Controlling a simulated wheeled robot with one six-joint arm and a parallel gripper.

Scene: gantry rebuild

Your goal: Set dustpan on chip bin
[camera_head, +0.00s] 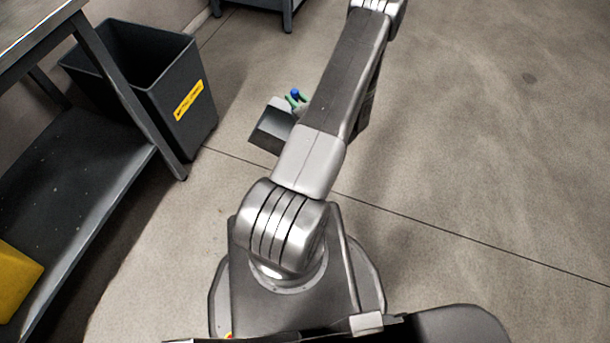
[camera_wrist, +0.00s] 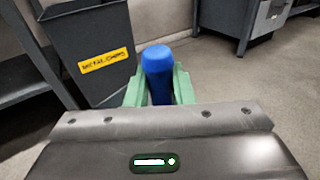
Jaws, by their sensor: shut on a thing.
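The dustpan shows as its blue handle (camera_wrist: 158,72), which points up and away between two green fingers in the wrist view. My gripper (camera_wrist: 158,90) is shut on that handle. In the head view the blue handle tip (camera_head: 295,93) and my gripper (camera_head: 293,102) show just left of my arm, above the floor. I cannot clearly make out the pan. The chip bin (camera_head: 186,126) is a dark grey open bin with a yellow label, standing on the floor left of and apart from my gripper. It is also at the left of the wrist view (camera_wrist: 108,82).
A grey bench with a lower shelf (camera_head: 75,190) stands at the left; its leg (camera_head: 130,95) is close in front of the bin. A yellow object (camera_head: 15,282) lies on the shelf. A grey cabinet (camera_wrist: 237,20) stands farther back. The floor at the right is clear.

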